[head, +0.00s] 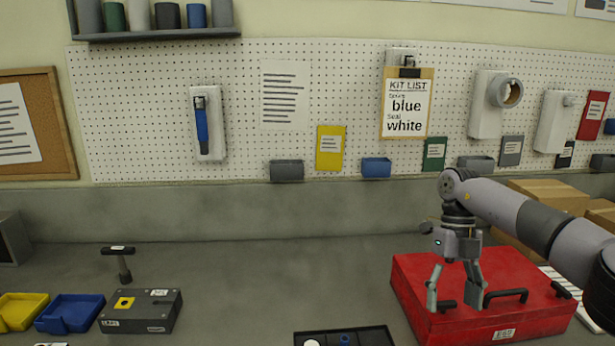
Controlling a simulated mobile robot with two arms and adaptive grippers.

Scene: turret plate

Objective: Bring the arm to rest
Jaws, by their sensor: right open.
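My right gripper (456,292) points down at the right, in front of or over a red toolbox (410,275) with black handles and a small white label. Its two fingers are spread apart and nothing shows between them. I cannot tell whether the fingertips touch the toolbox. My right arm comes in from the right edge. My left gripper is not in the head view.
A dark grey box (150,312) with a yellow square stands at the lower left, beside blue (70,314) and yellow (22,310) trays. A black tray (374,337) lies at the bottom middle. Cardboard boxes (548,193) stand behind my arm. The bench middle is clear.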

